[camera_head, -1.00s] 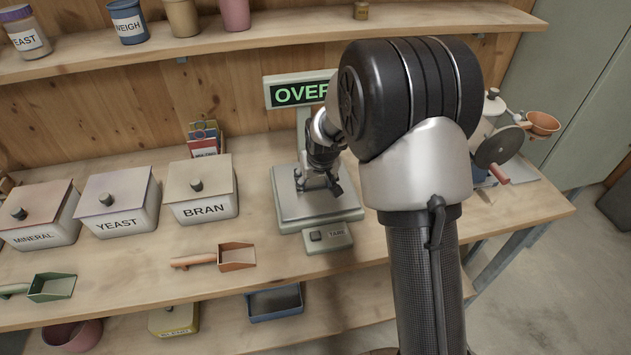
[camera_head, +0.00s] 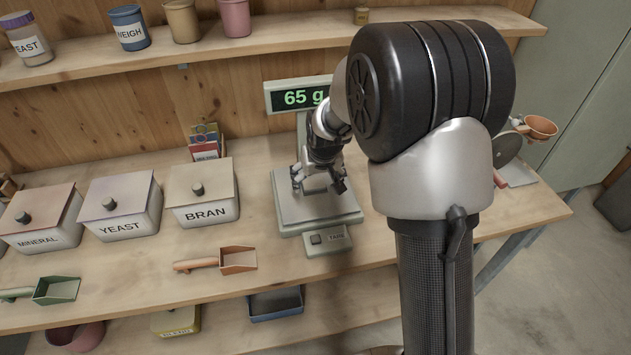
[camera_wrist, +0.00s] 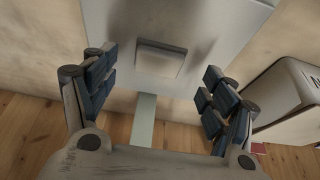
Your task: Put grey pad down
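The grey pad (camera_wrist: 160,57) is a small square block lying flat on the pale plate of the scale (camera_wrist: 215,25) in the wrist view. In the head view the scale plate (camera_head: 290,209) sits under my gripper (camera_head: 320,186), and I cannot make out the pad there. My gripper is open in the wrist view (camera_wrist: 155,80), its blue-padded fingers wide apart with nothing between them. The pad lies beyond the fingertips, clear of both. The scale's display (camera_head: 298,97) reads 65 g in green.
White lidded bins marked BRAN (camera_head: 203,195), YEAST (camera_head: 119,206) and MINERAL (camera_head: 40,220) stand left of the scale. An orange scoop (camera_head: 237,260) and a green scoop (camera_head: 57,290) lie in front. A shelf (camera_head: 250,40) runs above. The tare button (camera_head: 316,239) is at the scale's front.

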